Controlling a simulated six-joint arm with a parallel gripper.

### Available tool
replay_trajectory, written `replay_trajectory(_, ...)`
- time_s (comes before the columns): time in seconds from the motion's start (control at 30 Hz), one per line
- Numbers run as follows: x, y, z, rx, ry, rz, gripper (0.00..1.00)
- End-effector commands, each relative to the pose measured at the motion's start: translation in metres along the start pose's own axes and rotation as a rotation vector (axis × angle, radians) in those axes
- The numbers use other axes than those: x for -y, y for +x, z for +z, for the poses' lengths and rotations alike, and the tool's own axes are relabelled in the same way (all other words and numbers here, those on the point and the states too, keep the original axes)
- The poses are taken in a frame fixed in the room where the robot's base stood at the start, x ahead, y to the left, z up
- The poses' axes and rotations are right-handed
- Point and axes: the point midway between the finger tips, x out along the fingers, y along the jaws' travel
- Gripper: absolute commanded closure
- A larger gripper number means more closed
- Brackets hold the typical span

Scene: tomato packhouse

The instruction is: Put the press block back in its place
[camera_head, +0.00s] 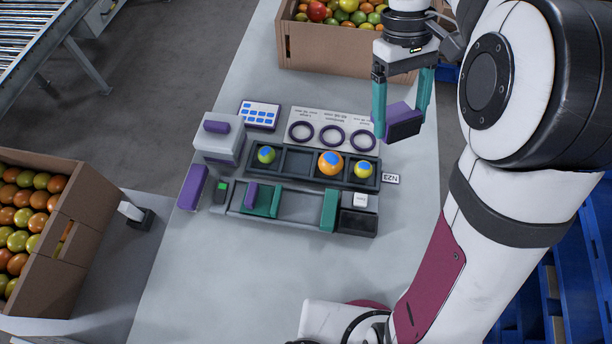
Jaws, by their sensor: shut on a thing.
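My gripper (401,120) is at the upper right of the camera_head view, above the table. Its teal fingers are shut on a purple block with a dark face (405,129), which I take to be the press block. The block is tilted in this view and appears held above the table, right of the station. The grey station (300,209) has a front channel with two teal jaws (263,200) (329,210) and a dark square pad (357,222) at its right end. No press block shows on that pad.
A row of dark compartments (298,160) holds three tomatoes, with three purple rings (332,135) behind. A grey box (218,137), a purple block (193,187) and a blue-dotted card (260,114) are at left. A tomato crate (325,48) stands behind. The front table is clear.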

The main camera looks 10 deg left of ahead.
Motion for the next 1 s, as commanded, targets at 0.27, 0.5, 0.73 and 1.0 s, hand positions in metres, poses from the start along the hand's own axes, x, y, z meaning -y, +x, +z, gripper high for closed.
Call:
replay_trajectory(0.27, 0.047, 0.05, -0.018, -0.067, -0.902, 0.288, 0.88)
replay_trajectory(0.5, 0.101, 0.097, -0.027, -0.104, -1.755, 0.492, 0.88)
replay_trajectory(0.73, 0.139, 0.125, -0.023, -0.094, -2.305, 0.591, 0.88)
replay_trajectory(1.0, 0.174, 0.147, -0.026, -0.073, -2.532, 0.618, 0.88)
